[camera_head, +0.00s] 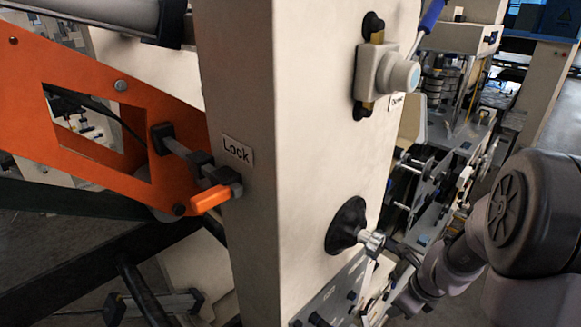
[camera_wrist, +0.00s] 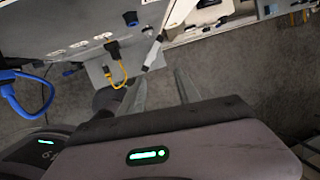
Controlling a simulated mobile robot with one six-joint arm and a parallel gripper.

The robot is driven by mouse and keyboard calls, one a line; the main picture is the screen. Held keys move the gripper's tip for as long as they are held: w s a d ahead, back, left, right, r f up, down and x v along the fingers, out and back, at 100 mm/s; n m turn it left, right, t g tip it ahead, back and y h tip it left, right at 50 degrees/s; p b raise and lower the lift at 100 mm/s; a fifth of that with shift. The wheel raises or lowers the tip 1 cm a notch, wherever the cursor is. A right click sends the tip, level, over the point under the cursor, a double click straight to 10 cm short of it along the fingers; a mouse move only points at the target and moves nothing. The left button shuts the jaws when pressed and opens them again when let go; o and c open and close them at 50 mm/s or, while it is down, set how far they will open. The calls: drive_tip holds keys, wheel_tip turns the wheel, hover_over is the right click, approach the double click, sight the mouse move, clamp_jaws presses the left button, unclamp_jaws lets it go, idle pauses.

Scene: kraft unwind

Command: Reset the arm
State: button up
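My arm (camera_head: 530,215) comes in from the right edge in the head view and bends down toward the bottom, beside the cream machine column. My gripper's fingers cannot be made out clearly there. In the wrist view my gripper (camera_wrist: 160,82) shows two grey fingers standing apart, with grey floor between them. It is open, and I see nothing held in it.
The cream column (camera_head: 300,130) carries a black disc with a metal knob (camera_head: 370,241), a round-button box (camera_head: 385,75) and an orange lock handle (camera_head: 211,198). An orange arm (camera_head: 100,160) lies left. In the wrist view, a grey panel has a yellow cable (camera_wrist: 119,77).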

drive_tip(key=s+a+r+n+t+y, duration=0.1)
drive_tip(key=s+a+r+n, duration=0.1)
drive_tip(key=a+r+n, duration=0.6)
drive_tip(key=s+a+r+n+t, duration=0.1)
drive_tip(key=s+a+r+n, duration=0.1)
drive_tip(key=a+r+n, duration=0.6)
drive_tip(key=s+a+r+n+t, duration=0.2)
drive_tip(key=s+a+r+n, duration=0.2)
drive_tip(key=s+r+n, duration=0.6)
drive_tip(key=s+f+m+g+b, duration=0.1)
drive_tip(key=s+f+g+b, duration=0.1)
drive_tip(key=f+b, duration=1.9)
wheel_tip(320, 180, down, 4)
drive_tip(key=shift+s+f+m+y+b, duration=0.25)
drive_tip(key=shift+s+m+y+b, duration=0.15)
drive_tip(key=shift+s, duration=0.3)
